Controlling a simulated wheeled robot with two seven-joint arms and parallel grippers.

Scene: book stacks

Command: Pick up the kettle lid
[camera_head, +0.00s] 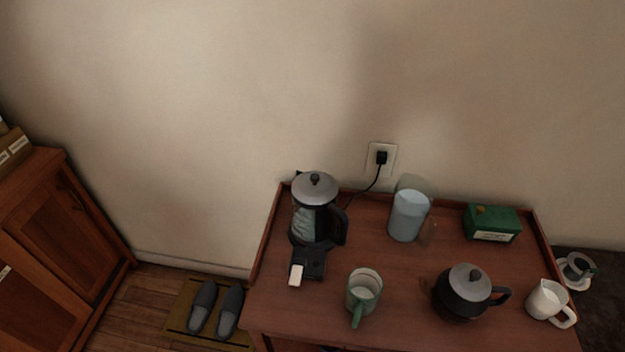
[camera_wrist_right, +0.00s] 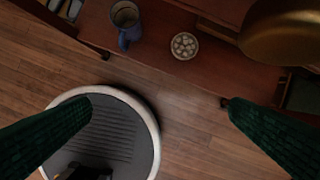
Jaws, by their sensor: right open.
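The kettle (camera_head: 313,222) stands at the back left of the wooden table in the head view, with a glass body and dark handle. The kettle lid (camera_head: 301,187), a grey disc with a dark knob, sits on top of it. My right gripper (camera_wrist_right: 160,108) shows only in the right wrist view, as two dark green fingers spread wide with nothing between them. The kettle and its lid are not in that view. My left gripper is in neither view.
A dark teapot (camera_head: 462,299) with a similar grey lid, a green mug (camera_head: 361,294), a water jug (camera_head: 408,217), a green box (camera_head: 491,224) and a white pitcher (camera_head: 545,301) share the table. The right wrist view shows a blue mug (camera_wrist_right: 127,22) and small dish (camera_wrist_right: 184,46).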

